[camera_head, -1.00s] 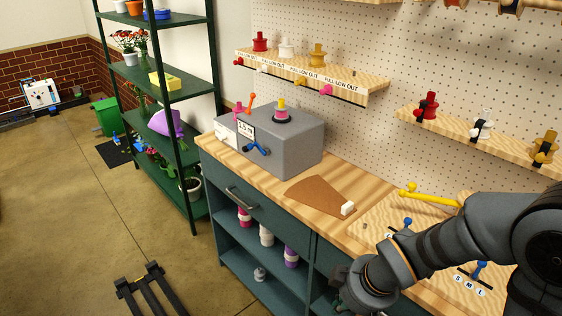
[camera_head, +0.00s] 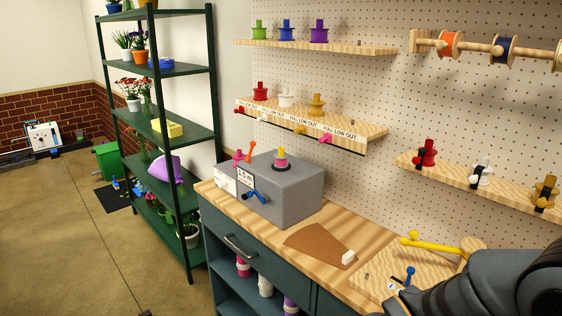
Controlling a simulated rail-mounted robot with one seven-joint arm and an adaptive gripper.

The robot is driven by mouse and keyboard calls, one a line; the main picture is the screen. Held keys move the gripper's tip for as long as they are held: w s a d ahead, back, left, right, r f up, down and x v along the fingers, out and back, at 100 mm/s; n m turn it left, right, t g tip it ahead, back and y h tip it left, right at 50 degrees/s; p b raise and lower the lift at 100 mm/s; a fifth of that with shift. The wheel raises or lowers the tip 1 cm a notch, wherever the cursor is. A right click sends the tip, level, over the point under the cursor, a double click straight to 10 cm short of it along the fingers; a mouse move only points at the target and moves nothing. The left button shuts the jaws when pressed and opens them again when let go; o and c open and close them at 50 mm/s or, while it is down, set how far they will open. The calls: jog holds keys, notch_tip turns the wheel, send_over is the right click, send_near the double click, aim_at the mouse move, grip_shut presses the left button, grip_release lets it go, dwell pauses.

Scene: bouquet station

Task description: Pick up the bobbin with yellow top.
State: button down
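A small bobbin with a yellow top (camera_head: 281,154) and a pink lower part stands upright on the grey box (camera_head: 300,191) on the workbench. An all-yellow bobbin (camera_head: 316,104) stands at the right of the middle wall shelf, and another yellow one with a dark band (camera_head: 546,191) is on the right-hand shelf. My arm enters at the lower right, above the bench. My gripper is outside the picture, so its state is hidden.
The workbench top (camera_head: 357,222) holds a brown wedge-shaped board (camera_head: 316,247) and a yellow-handled tool (camera_head: 428,243). Green, blue and purple bobbins (camera_head: 319,32) stand on the top shelf. A green rack (camera_head: 188,68) stands left; floor beyond is open.

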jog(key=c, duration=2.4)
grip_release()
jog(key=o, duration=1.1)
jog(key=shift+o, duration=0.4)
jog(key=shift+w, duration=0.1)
